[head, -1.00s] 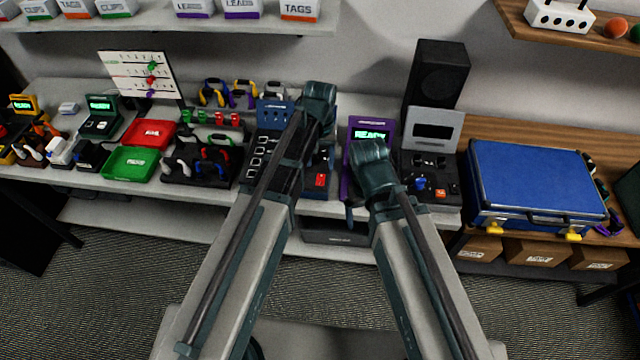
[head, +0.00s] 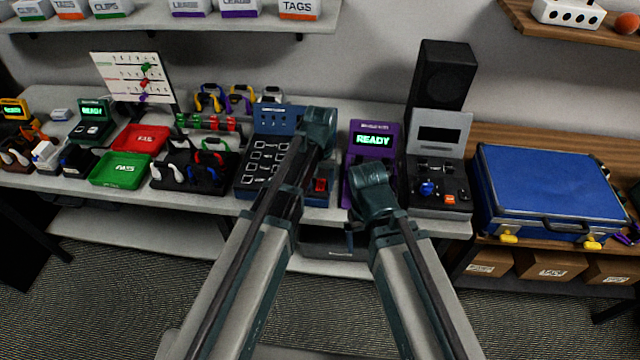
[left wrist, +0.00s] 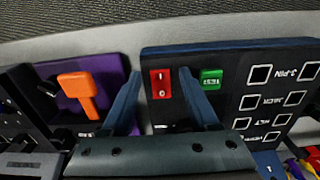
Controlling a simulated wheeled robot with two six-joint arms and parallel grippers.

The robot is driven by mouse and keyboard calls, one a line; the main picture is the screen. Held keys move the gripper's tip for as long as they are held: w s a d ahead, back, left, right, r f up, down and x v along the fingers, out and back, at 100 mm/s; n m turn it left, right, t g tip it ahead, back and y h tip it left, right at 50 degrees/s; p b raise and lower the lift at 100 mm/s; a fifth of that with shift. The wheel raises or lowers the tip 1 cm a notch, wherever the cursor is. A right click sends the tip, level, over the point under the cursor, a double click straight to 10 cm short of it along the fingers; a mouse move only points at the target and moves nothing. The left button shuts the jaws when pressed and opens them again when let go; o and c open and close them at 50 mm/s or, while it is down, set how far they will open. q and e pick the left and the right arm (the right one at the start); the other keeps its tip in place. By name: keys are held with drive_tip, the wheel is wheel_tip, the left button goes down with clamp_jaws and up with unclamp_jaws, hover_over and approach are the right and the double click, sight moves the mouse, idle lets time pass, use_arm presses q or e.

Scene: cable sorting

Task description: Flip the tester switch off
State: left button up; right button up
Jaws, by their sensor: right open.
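The cable tester is a blue-edged black panel (head: 262,168) with rows of white-outlined squares, standing on the bench in the head view. Its red switch (head: 320,185) is at the panel's lower right. In the left wrist view, the tester (left wrist: 222,75) shows upside down, with the red rocker switch (left wrist: 160,83) beside a green TEST button (left wrist: 211,78). My left gripper (left wrist: 160,92) is open, its two fingers apart on either side of the red switch in that view; contact cannot be told. My right gripper (head: 351,232) is mostly hidden by its wrist, in front of the purple device.
A purple device (head: 373,142) reading READY stands right of the tester. A grey-black box (head: 437,185) with knobs and a blue case (head: 545,190) are further right. Red (head: 140,139) and green (head: 121,169) trays lie left. The orange lever (left wrist: 80,92) shows beside my left gripper.

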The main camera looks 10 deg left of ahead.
use_arm(q)
clamp_jaws()
drive_tip(key=shift+w+g, duration=0.45)
drive_tip(key=shift+g, duration=0.15)
drive_tip(key=shift+w+g, duration=0.1)
drive_tip(key=shift+g, duration=0.6)
drive_tip(key=shift+r, duration=0.15)
drive_tip(key=shift+o, duration=0.6)
unclamp_jaws()
